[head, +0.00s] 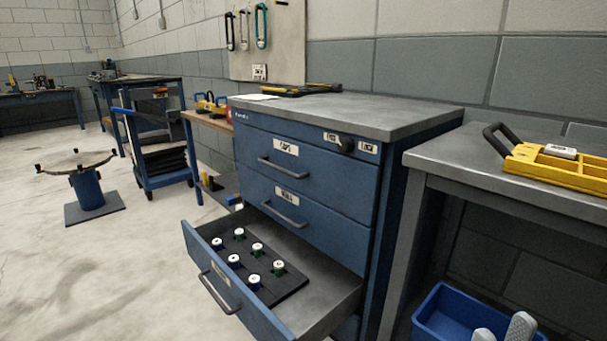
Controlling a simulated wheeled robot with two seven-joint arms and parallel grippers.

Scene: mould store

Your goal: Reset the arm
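My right gripper (502,332) shows only at the bottom right edge, as two pale grey rounded fingertips with a gap between them. It looks open and nothing shows between the tips. The fingertips appear in front of a blue bin (446,307), and I cannot tell how far apart they are from it. The rest of my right arm is out of the picture. My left gripper is not in view.
A blue cabinet (306,180) has its lower drawer (216,285) pulled out, with several white-capped items in a dark insert. A grey bench (470,165) at right carries a yellow tray (535,168). A round-topped stand (88,190) is at left. Open floor (110,270) lies front left.

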